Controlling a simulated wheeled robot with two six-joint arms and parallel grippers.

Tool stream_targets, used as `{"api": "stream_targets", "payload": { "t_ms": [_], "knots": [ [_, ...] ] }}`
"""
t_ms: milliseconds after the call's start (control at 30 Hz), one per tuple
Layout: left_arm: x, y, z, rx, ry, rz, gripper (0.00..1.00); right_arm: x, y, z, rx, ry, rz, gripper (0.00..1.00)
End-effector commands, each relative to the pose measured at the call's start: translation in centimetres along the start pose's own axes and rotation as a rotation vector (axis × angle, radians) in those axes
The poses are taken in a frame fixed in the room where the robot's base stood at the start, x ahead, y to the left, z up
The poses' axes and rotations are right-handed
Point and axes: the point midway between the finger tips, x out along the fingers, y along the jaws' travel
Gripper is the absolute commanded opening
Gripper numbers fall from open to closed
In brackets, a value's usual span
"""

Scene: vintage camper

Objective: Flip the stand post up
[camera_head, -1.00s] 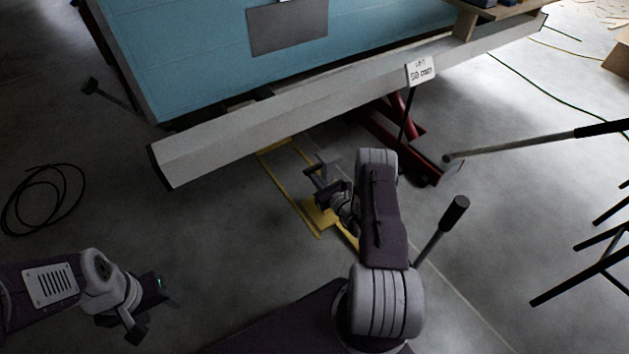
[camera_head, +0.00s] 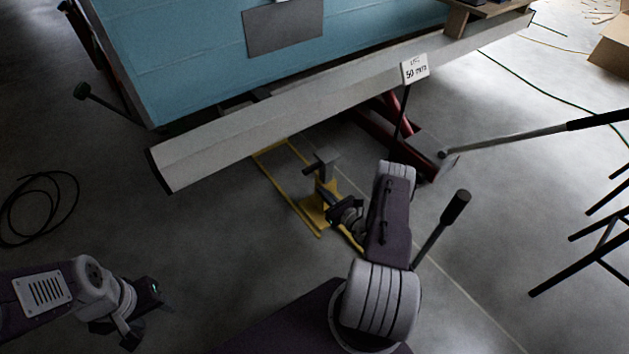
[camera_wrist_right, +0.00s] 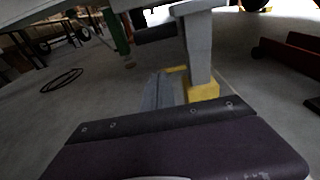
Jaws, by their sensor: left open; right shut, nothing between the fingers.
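The grey stand post (camera_head: 326,174) stands roughly upright on its yellow stand frame (camera_head: 283,187), on the floor beside the trailer's long grey beam. It has a flat head plate on top. In the right wrist view the post (camera_wrist_right: 197,47) rises from a yellow socket (camera_wrist_right: 204,91), and a dark cylindrical piece sits left of its top. My left gripper (camera_head: 150,309) is open and empty at lower left, far from the stand.
The long grey beam (camera_head: 270,120) of the blue trailer (camera_head: 190,60) runs above and behind the stand. A sign (camera_head: 414,69) reading 50 mm, a red jack (camera_head: 385,130) and its long handle (camera_head: 510,137) are to the right. A black cable coil (camera_head: 38,205) lies left.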

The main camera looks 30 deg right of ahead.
Motion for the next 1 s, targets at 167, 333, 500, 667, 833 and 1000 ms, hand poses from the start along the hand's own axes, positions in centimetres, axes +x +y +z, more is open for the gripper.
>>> {"api": "stream_targets", "payload": {
  "t_ms": [167, 333, 500, 667, 833, 1000],
  "knots": [
    [-1.6, 0.0, -0.1, 0.0, -0.001, 0.0, 0.52, -2.7, -0.1, 0.2, 0.001, 0.001, -0.003, 0.0],
    [-1.8, 0.0, -0.2, 0.0, -0.001, 0.0, 0.52, -3.5, 0.1, -0.1, 0.001, 0.0, -0.001, 0.0],
    [-1.7, 0.0, -0.2, 0.0, -0.001, 0.0, 0.52, -3.5, 0.1, -0.1, 0.0, 0.0, 0.001, 0.0],
    [-1.7, 0.0, -0.2, 0.0, -0.001, 0.0, 0.52, -3.5, 0.1, -0.1, 0.001, 0.0, 0.001, 0.0],
    [-1.7, 0.0, -0.2, 0.0, -0.001, 0.0, 0.52, -3.4, 0.1, -0.1, 0.0, 0.0, 0.001, 0.0],
    [-3.0, 0.1, -0.3, 0.0, -0.001, 0.0, 0.52, -0.2, 1.8, 5.0, -0.086, -0.049, 0.099, 0.0]
  ]
}}
